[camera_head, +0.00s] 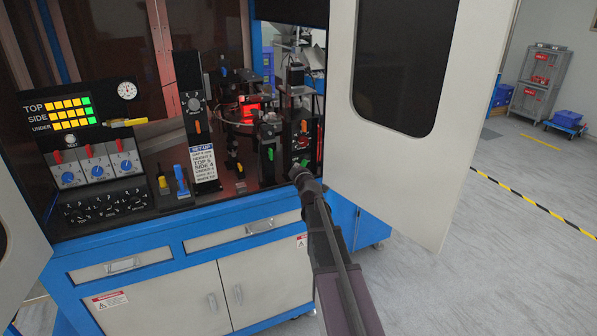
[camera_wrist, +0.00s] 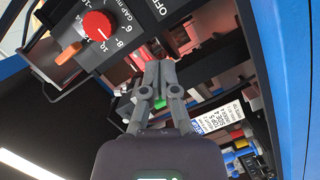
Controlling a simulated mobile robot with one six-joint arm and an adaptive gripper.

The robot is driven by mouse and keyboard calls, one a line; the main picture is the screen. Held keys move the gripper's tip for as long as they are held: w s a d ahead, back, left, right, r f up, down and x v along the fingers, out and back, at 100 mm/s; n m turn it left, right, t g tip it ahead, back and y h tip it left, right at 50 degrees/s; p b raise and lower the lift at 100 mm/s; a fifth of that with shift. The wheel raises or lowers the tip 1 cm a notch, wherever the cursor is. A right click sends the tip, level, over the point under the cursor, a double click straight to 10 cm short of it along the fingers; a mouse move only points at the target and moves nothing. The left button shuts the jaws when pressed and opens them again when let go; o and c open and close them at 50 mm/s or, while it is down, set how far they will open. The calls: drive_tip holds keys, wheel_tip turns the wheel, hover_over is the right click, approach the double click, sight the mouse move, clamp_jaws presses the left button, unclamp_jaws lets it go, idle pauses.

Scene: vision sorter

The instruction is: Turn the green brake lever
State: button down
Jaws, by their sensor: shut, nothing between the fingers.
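My gripper (camera_head: 296,173) is at the front right of the machine's work bay, by the dark panel near the open right door. In the wrist view its fingers (camera_wrist: 158,66) are closed together with nothing between them. A small green part (camera_wrist: 160,104) shows behind and between the finger links, mostly hidden. In the head view a green piece (camera_head: 304,162) lies just above the gripper tip, and another green upright piece (camera_head: 270,153) stands to its left. I cannot tell which is the brake lever, nor whether the gripper touches it.
A red knob (camera_wrist: 97,25) with a gap scale and an orange lever (camera_wrist: 68,53) sit beside the fingers. A white set-up sign (camera_head: 203,164) and a blue lever (camera_head: 181,180) stand further left. The open right door (camera_head: 402,170) is close to my arm.

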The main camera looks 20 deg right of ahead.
sight(299, 160)
drive_tip(key=x, duration=0.7)
drive_tip(key=shift+w+b, duration=0.25)
drive_tip(key=shift+b, duration=0.15)
drive_tip(key=shift+s+d+f, duration=0.15)
drive_tip(key=shift+d+f, duration=0.15)
drive_tip(key=shift+d, duration=0.05)
drive_tip(key=shift+d+f+b, duration=0.35)
drive_tip(key=shift+d+b, duration=0.15)
drive_tip(key=shift+d, duration=0.2)
drive_tip(key=shift+d+f+b, duration=0.4)
drive_tip(key=shift+d+b, duration=0.1)
drive_tip(key=shift+d, duration=0.2)
drive_tip(key=shift+d, duration=0.15)
